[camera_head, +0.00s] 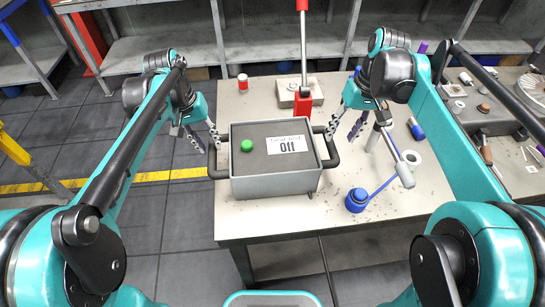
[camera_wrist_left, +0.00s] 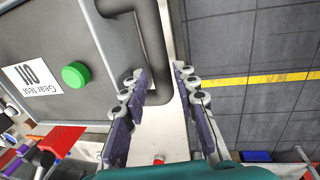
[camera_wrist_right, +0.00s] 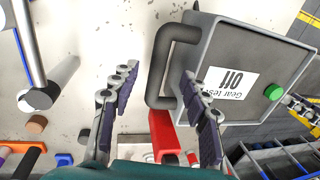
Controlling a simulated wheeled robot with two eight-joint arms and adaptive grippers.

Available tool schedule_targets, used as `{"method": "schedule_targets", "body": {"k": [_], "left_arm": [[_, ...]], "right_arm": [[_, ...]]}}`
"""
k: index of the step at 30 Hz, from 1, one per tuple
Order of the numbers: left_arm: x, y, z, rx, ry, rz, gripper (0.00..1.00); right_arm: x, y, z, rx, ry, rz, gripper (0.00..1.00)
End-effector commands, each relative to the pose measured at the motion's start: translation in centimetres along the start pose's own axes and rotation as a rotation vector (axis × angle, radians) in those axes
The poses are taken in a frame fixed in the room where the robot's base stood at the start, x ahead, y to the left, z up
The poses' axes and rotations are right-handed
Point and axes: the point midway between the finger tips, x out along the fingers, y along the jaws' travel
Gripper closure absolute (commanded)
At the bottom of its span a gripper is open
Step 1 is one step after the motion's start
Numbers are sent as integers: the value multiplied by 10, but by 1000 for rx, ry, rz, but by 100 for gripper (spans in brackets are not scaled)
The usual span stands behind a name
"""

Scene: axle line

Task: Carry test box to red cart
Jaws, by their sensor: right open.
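The test box (camera_head: 275,185), a grey box labelled "Gear test 011" with a green button (camera_head: 247,146), sits on the workbench. It has a dark bar handle on each side. My left gripper (camera_head: 204,136) is at the left handle, fingers apart; in the left wrist view the handle (camera_wrist_left: 155,45) runs up to the gap between them. My right gripper (camera_head: 346,122) is at the right handle, also open; in the right wrist view the handle (camera_wrist_right: 165,75) lies between and beyond the fingers. Neither gripper visibly clamps a handle. I cannot make out a red cart.
Shelving stands behind. A parts table is at right. Open floor (camera_head: 170,230) with a yellow line lies at left.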

Motion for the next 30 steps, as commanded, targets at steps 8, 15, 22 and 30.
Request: {"method": "schedule_targets", "body": {"k": [8,15,22,30], "left_arm": [[30,0,0,1,0,0,71],[64,0,0,1,0,0,71],[78,0,0,0,0,0,71],[78,0,0,0,0,0,76]], "right_arm": [[30,0,0,-2,0,0,54],[64,0,0,0,0,0,54],[78,0,0,0,0,0,54],[78,0,0,0,0,0,60]]}}
